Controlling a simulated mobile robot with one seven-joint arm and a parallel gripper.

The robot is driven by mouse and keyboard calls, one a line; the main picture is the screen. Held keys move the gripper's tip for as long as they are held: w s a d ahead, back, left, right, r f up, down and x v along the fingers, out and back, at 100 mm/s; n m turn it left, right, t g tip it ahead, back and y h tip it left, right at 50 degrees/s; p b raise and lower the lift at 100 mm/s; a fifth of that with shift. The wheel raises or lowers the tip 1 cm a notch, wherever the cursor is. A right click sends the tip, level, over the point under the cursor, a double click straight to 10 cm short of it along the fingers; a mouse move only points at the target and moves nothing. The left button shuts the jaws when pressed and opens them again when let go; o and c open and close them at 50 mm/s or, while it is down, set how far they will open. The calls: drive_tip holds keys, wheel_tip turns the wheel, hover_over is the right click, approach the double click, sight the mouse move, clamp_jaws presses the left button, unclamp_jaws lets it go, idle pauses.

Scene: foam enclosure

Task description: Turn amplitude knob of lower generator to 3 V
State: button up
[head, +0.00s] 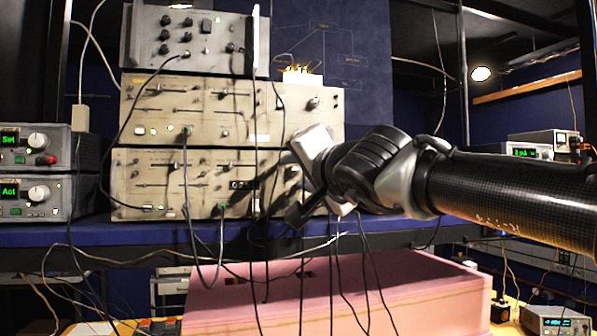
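The lower generator (140,207) is a beige panel with sliders, small knobs and plugged cables, at the bottom of the stack in the head view. The upper generator (150,84) sits directly on it and shows a round knob (313,103) at its right. My gripper (278,192) is in front of the right half of the lower generator, pointing left toward its panel. My wrist and gripper cover that part, so I cannot make out the amplitude knob or its setting. The fingers are dark and merge with shadow; I cannot tell whether they touch anything.
Black cables (187,185) hang from the panels and pass below and beside my gripper. A grey unit (195,38) tops the stack. Two small units with green displays (34,193) stand at the left. A pink foam block (340,295) lies below the blue shelf (100,231).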

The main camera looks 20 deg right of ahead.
clamp_jaws()
drive_tip(key=shift+m, duration=0.3)
